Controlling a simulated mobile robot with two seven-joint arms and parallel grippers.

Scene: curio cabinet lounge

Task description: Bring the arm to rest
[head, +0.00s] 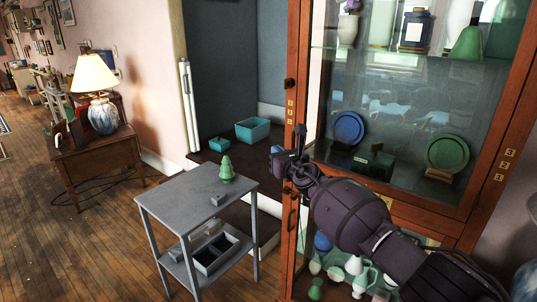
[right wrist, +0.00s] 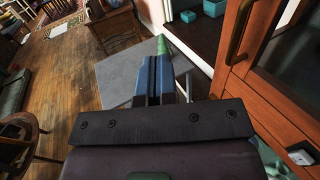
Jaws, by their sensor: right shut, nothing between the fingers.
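My right arm comes in from the lower right in the head view, and its gripper (head: 280,157) is in front of the cabinet's wooden door frame. In the right wrist view the two fingers of the right gripper (right wrist: 153,75) are together with nothing between them. The gripper is above and to the right of the small grey table (head: 158,206), apart from it. My left gripper is in neither view.
The glass-fronted curio cabinet (head: 299,60) is close beside my right arm. Teal boxes (head: 253,130) sit on a dark ledge. Wooden floor (head: 80,235) is free at left.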

